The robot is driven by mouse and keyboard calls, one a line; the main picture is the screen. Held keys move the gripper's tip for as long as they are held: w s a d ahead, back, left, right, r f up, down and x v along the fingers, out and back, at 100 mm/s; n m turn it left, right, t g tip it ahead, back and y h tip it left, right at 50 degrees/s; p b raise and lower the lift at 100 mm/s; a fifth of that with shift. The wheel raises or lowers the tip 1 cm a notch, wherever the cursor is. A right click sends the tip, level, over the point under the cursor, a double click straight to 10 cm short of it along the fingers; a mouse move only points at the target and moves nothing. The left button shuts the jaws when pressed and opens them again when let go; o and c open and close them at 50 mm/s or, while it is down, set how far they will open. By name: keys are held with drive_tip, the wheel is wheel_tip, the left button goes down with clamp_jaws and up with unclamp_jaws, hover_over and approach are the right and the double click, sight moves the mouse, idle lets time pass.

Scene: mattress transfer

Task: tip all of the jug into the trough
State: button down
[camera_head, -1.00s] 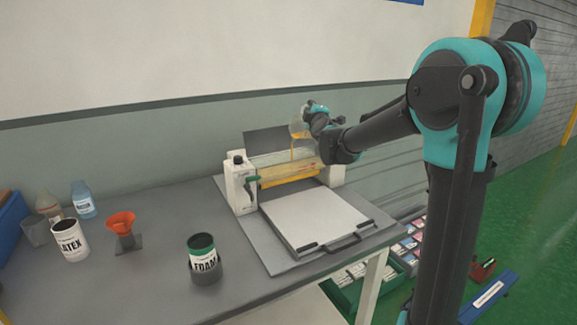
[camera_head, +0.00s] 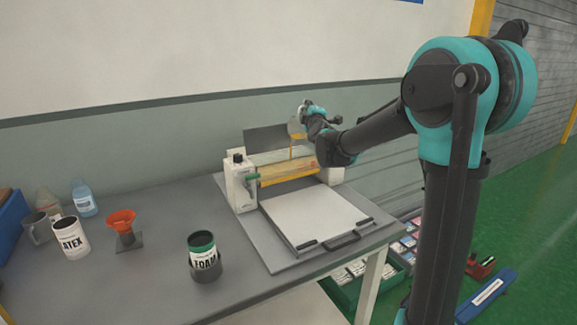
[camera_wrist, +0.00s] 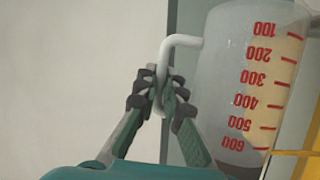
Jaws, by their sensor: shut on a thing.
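My gripper (camera_head: 314,118) is above the machine at the back of the bench. In the wrist view its fingers (camera_wrist: 162,98) are shut on the white handle of the jug (camera_wrist: 235,75). The translucent jug has red marks that read upside down, so it is tipped far over. A pale yellowish layer shows along its right side. In the head view the jug (camera_head: 296,127) is partly hidden by the gripper. A thin orange-yellow stream falls from it into the trough (camera_head: 270,159) behind the machine's yellow front bar. The trough holds a yellowish layer.
A flat white plate (camera_head: 315,217) with dark handles lies before the machine. A FOAM can (camera_head: 204,256), an orange funnel (camera_head: 121,222), a LATEX can (camera_head: 70,240) and a blue bottle (camera_head: 83,199) stand on the left of the bench. A green crate (camera_head: 366,287) is on the floor.

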sight(300, 109)
drive_tip(key=shift+s+a+f+n+t+y+p, duration=0.2)
drive_tip(key=shift+s+a+f+n+p, duration=0.1)
drive_tip(key=shift+s+a+n+p, duration=0.25)
drive_tip(key=shift+s+a+f+n+t+y+p, duration=0.2)
drive_tip(key=shift+s+a+f+n+p, duration=0.15)
drive_tip(key=shift+a+n+p, duration=0.4)
idle(1.1)
drive_tip(key=shift+d+r, duration=0.1)
drive_tip(key=d+m, duration=0.1)
drive_tip(key=w+d+r+m, duration=0.1)
drive_tip(key=w+d+m+g+h, duration=0.1)
drive_tip(key=shift+w+r+b, duration=0.1)
drive_tip(key=shift+r+b, duration=0.15)
drive_tip(key=shift+b, duration=0.05)
drive_tip(key=shift+w+d+r+m, duration=0.25)
drive_tip(key=shift+d+m, duration=0.05)
